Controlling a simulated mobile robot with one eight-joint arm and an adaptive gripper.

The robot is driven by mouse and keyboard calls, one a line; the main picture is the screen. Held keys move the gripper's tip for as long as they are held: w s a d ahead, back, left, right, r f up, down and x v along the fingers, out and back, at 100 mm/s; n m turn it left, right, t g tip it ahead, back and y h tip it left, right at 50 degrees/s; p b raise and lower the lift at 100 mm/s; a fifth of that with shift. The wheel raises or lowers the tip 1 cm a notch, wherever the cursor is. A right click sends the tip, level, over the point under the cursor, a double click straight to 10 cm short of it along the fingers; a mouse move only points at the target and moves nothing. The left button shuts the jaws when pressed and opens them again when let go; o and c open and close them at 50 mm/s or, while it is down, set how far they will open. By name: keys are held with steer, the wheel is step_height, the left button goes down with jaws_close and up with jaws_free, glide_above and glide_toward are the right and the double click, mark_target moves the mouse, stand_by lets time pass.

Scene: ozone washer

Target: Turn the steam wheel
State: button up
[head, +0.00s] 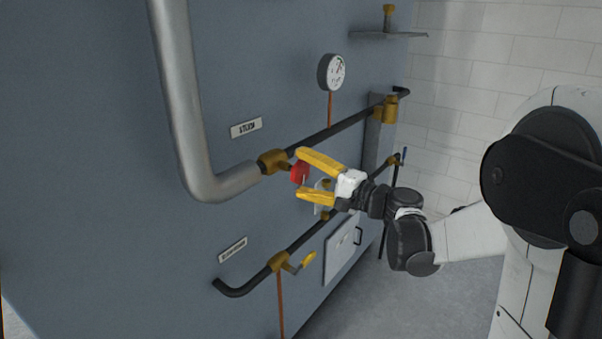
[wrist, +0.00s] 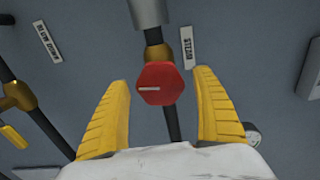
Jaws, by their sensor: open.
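The steam wheel (head: 299,172) is a small red knob on a brass valve (head: 272,161) in the upper pipe, below the "STEAM" label (head: 246,127). In the wrist view the red wheel (wrist: 160,84) is a rounded, many-sided disc with a pale line on its face. My gripper (head: 306,174) has yellow fingers and is open. Its fingers (wrist: 164,90) stand either side of the wheel in the wrist view, with clear gaps on both sides. I cannot tell how far the fingertips reach past the wheel's face.
A thick grey pipe (head: 183,110) bends into the valve from the left. A round gauge (head: 331,72) sits above the pipe. A lower pipe carries a yellow-handled valve (head: 302,263). A small white door (head: 342,250) is at lower right. Clear floor (head: 420,290) lies right of the machine.

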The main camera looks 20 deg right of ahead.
steer(key=v, duration=1.1)
steer(key=shift+s+d, duration=0.2)
steer(key=shift+s, duration=0.1)
steer(key=s+a+f+n+g+h, duration=0.5)
steer(key=s+a+f, duration=0.3)
steer(key=a, duration=0.3)
steer(key=s+d+f+n+g+h, duration=0.1)
steer(key=s+f+n+h, duration=0.1)
steer(key=s, duration=0.3)
steer(key=s+d+f+n+g+h, duration=0.1)
steer(key=s+d+f+n+h, duration=0.1)
steer(key=s, duration=0.4)
steer(key=shift+d+n+h+b, duration=0.2)
steer(key=shift+n+h+b, duration=0.1)
steer(key=shift+n+h, duration=0.6)
